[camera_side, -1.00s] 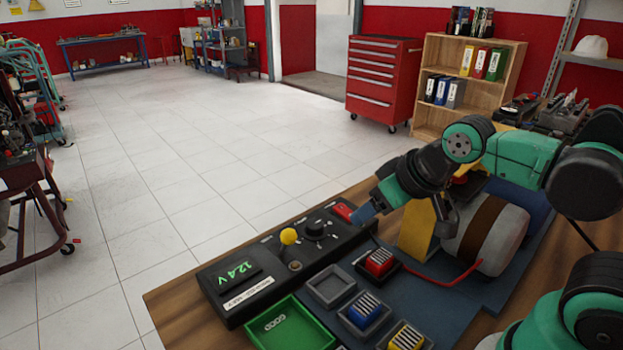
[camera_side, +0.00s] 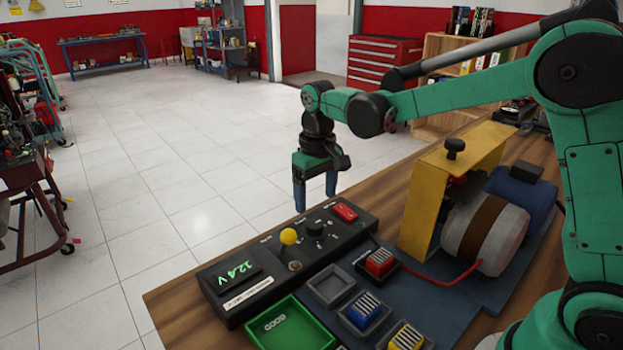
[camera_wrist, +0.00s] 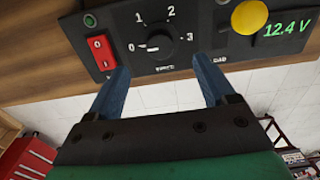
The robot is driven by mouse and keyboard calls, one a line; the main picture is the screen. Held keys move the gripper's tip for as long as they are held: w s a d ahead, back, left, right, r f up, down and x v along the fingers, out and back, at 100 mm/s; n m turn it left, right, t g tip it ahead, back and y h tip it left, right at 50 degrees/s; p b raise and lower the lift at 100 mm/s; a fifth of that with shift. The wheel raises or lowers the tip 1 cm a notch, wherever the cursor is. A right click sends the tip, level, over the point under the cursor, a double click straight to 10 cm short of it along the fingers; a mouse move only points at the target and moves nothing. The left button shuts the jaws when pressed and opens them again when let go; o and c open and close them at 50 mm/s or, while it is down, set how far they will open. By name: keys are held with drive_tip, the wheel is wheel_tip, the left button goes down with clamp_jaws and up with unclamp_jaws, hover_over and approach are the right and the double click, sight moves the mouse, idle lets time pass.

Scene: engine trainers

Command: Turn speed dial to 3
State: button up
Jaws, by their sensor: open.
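The speed dial is a black knob (camera_side: 315,229) on the black control panel (camera_side: 262,288). In the wrist view the dial (camera_wrist: 159,46) has marks 0, 1, 2 and 3 around it, and its pointer line is toward the 0 at the left. My gripper (camera_side: 315,203) is open and empty, pointing down above the dial in the side view. In the wrist view its two blue fingers (camera_wrist: 163,78) lie on either side of the dial, apart from it. The exact height above the knob is hard to tell.
A red rocker switch (camera_side: 344,212) and a yellow-knobbed lever (camera_side: 289,237) flank the dial. A green display (camera_side: 237,271) reads 12.4 V. A green tray (camera_side: 290,326) and several blocks in holders sit in front. A yellow guard (camera_side: 452,165) stands to the right.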

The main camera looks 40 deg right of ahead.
sight(315, 224)
drive_tip(key=shift+w+f, duration=0.15)
drive_tip(key=shift+f, duration=2.9)
clamp_jaws()
